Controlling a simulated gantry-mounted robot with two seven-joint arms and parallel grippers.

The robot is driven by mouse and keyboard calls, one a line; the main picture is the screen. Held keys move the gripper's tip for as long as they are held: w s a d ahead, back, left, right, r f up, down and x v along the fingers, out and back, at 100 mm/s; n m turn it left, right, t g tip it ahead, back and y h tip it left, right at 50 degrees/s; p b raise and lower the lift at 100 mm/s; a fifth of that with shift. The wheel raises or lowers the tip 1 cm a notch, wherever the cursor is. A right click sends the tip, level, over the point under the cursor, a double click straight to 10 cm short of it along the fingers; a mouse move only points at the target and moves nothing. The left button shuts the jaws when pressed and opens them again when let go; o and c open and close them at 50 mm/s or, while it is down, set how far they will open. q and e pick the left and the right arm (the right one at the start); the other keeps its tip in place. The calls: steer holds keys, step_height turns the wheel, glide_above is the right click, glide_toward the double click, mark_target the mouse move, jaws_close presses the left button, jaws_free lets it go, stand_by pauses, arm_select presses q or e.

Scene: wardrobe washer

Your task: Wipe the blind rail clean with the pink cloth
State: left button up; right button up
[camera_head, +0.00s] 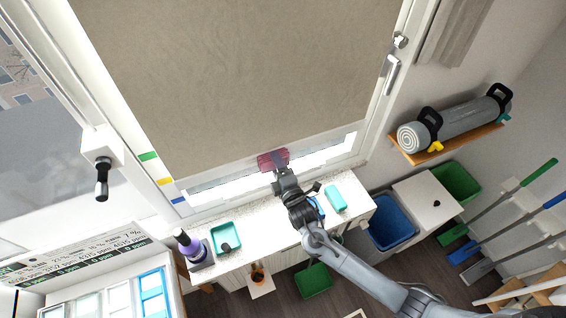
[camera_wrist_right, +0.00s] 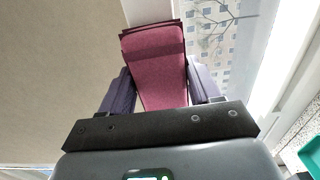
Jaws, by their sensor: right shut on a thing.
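The pink cloth (camera_head: 270,157) shows as a dark pink folded pad at the lower edge of the beige blind. My right gripper (camera_head: 281,174) is shut on it. In the right wrist view the cloth (camera_wrist_right: 155,65) sits between the two fingers of my right gripper (camera_wrist_right: 160,92). The blind rail (camera_head: 220,171) is the pale bar along the bottom of the blind (camera_head: 245,70). The cloth lies over part of the rail; I cannot tell if they touch. My left gripper is not in view.
Below the window, a white speckled counter (camera_head: 265,228) holds a teal tray (camera_head: 226,238), a purple bottle (camera_head: 187,243) and a turquoise block (camera_head: 335,198). At right are a blue bin (camera_head: 392,220), a green bin (camera_head: 456,184) and a wooden shelf (camera_head: 460,141) with a grey roll (camera_head: 455,122).

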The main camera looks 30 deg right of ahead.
mark_target(263, 170)
steer(key=shift+w+a, duration=0.2)
steer(key=shift+a, duration=0.95)
steer(key=shift+w+a, duration=0.15)
steer(key=shift+a, duration=0.95)
steer(key=shift+w+a, duration=0.25)
steer(key=shift+a, duration=1)
steer(key=shift+w+a, duration=0.1)
steer(key=shift+a, duration=0.65)
steer(key=shift+s+a+r+p, duration=0.2)
steer(key=shift+s+p, duration=0.1)
steer(key=shift+p, duration=0.45)
steer(key=shift+s+p, duration=0.35)
steer(key=shift+s+a+f+p, duration=0.15)
steer(key=shift+s+p, duration=0.55)
steer(key=shift+s, duration=0.45)
steer(key=shift+s+a+f+p, duration=0.1)
steer(key=shift+s+p, duration=0.6)
steer(key=shift+s, duration=0.4)
